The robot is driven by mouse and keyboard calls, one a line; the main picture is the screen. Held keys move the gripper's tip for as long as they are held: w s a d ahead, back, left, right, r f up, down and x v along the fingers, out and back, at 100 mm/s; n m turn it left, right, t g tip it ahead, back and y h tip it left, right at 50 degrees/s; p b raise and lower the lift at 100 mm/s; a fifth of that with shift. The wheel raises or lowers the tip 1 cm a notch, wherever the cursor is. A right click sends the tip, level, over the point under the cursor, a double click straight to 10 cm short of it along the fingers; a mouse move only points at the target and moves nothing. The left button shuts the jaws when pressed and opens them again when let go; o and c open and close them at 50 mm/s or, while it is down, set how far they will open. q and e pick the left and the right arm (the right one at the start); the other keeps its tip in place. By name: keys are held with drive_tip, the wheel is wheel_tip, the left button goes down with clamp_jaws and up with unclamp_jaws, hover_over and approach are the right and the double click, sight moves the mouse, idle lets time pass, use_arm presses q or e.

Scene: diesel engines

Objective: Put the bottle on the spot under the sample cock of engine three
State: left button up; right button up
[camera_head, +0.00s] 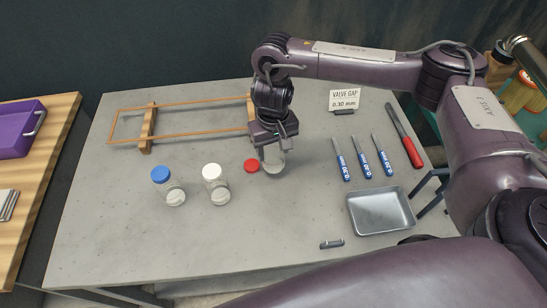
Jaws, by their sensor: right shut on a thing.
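My right gripper (272,140) is shut on a clear bottle (274,163) near the middle of the grey table. The gripper hides the upper part of the bottle. A red cap (252,166) shows just left of it; I cannot tell whether it is on the bottle or apart. A blue-capped bottle (174,194) and a white-capped bottle (219,192) stand to the left. No engine marked three, sample cock or spot can be made out. My left gripper is not in view.
On the grey table (130,240) are a wooden frame (147,130), a "VALVE GAP 0.30 mm" sign (344,99), several blue feeler gauges (362,160), a red-handled tool (411,150) and a metal tray (381,212). A purple bin (18,130) stands at left. The table's front left is clear.

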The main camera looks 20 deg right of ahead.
sight(273, 158)
wheel_tip(273, 158, down, 4)
drive_tip(key=shift+a+r+b, duration=0.1)
drive_tip(key=shift+r+b, duration=0.05)
drive_tip(key=shift+b, duration=0.35)
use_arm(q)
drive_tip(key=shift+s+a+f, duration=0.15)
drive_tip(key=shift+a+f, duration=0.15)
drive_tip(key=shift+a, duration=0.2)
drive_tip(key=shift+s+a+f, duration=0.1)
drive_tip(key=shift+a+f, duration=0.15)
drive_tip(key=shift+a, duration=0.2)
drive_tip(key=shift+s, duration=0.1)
use_arm(e)
drive_tip(key=o, duration=0.9)
drive_tip(key=shift+f, duration=0.2)
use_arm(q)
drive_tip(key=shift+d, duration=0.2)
use_arm(e)
drive_tip(key=shift+o, duration=0.4)
drive_tip(key=shift+r, duration=0.1)
